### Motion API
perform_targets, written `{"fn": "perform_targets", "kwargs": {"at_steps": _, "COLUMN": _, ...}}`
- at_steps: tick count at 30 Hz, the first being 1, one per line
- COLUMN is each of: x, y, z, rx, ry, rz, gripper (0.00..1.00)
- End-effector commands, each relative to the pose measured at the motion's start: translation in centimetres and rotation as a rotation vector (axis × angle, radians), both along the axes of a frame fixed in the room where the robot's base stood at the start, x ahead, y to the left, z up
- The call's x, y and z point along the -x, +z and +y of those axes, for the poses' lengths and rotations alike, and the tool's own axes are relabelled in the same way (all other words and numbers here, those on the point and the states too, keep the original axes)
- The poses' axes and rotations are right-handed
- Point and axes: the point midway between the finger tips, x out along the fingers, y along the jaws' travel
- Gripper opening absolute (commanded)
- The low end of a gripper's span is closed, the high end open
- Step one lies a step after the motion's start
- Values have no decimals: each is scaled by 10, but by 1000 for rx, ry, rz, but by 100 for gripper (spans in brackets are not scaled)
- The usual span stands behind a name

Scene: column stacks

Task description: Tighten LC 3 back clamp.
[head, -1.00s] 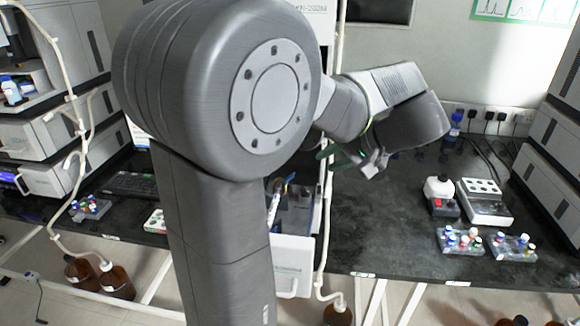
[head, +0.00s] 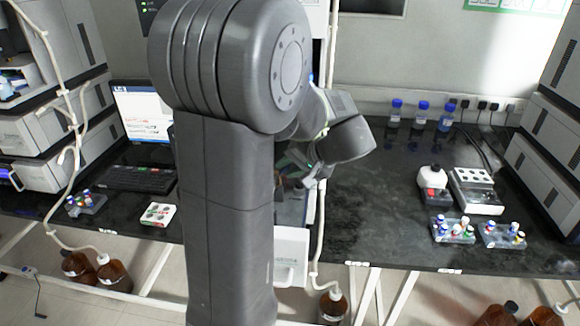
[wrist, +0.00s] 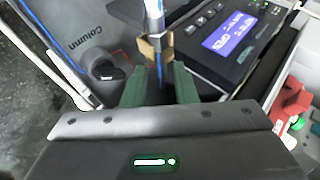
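In the wrist view, a column (wrist: 154,8) with a blue stripe runs down the middle. A brass-coloured clamp (wrist: 156,46) is around or against it; which of the two I cannot tell. My gripper (wrist: 159,76) has green fingers, apart on either side of the column's line, just short of the clamp. No contact is visible. In the head view my gripper (head: 298,176) is low over the open module at the centre, partly behind my arm. The column and clamp are hidden there. I cannot read an LC 3 label on the module.
A panel with a lit blue display (wrist: 232,38) is close on the right in the wrist view, with a red part (wrist: 290,108) below it. A white tube (head: 319,215) runs down beside the module. Vial racks (head: 453,229) stand on the right bench, whose middle is clear.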

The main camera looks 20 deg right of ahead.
Motion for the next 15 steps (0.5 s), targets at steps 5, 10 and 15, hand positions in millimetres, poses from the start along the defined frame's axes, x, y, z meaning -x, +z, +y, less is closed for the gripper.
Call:
{"fn": "perform_targets", "kwargs": {"at_steps": 5, "x": 0, "y": 0, "z": 0, "rx": 0, "ry": 0, "rz": 0, "gripper": 18}}
{"fn": "perform_targets", "kwargs": {"at_steps": 10, "x": 0, "y": 0, "z": 0, "rx": 0, "ry": 0, "rz": 0, "gripper": 0}}
{"fn": "perform_targets", "kwargs": {"at_steps": 15, "x": 0, "y": 0, "z": 0, "rx": 3, "ry": 0, "rz": 2, "gripper": 0}}
